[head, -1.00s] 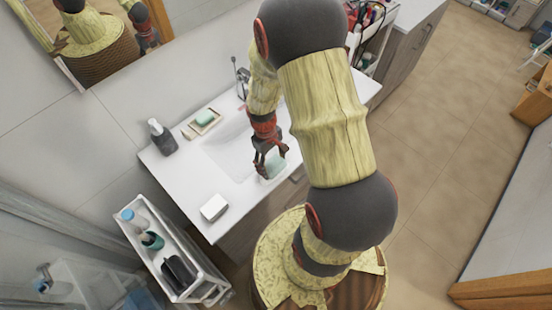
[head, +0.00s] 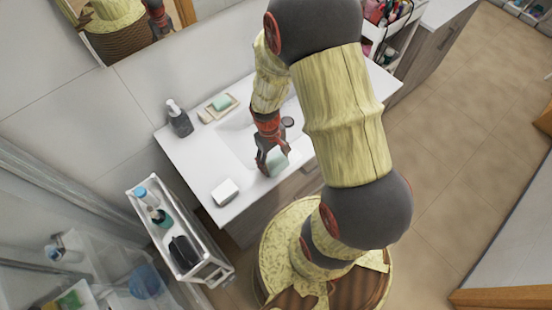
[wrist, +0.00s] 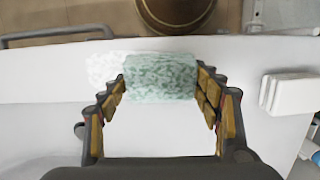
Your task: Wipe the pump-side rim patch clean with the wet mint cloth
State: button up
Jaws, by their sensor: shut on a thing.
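My gripper (wrist: 160,95) is shut on the mint cloth (wrist: 160,77), a mottled green block shape between the fingertips. In the wrist view the cloth is at the white front rim (wrist: 260,55) of the washbasin counter. A faint pale speckled patch (wrist: 102,68) shows on the rim just left of the cloth; what lies under the cloth is hidden. In the head view my gripper (head: 268,168) points down at the basin's front edge, with the cloth (head: 278,160) partly hidden by the fingers. The dark pump bottle (head: 179,118) stands at the counter's back left.
A white box (head: 225,191) lies on the counter's front left. A dish with a mint soap (head: 221,103) sits near the pump. A narrow white cart (head: 203,262) with bottles stands left of the counter. A bar (wrist: 55,35) runs along the counter front.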

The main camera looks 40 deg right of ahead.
jog(key=shift+d, duration=2.3)
jog(key=shift+w+d, duration=0.15)
jog(key=shift+d, duration=2.3)
jog(key=shift+s+a+p, duration=0.2)
jog(key=shift+a+p, duration=0.35)
jog(key=shift+a, duration=4.3)
jog(key=shift+w+d+r, duration=0.1)
jog(key=shift+d, duration=2.35)
jog(key=shift+w+d, duration=0.1)
jog(key=shift+d, duration=2.3)
notch_tip(320, 180, up, 7)
jog(key=p, duration=0.5)
jog(key=shift+p, duration=0.35)
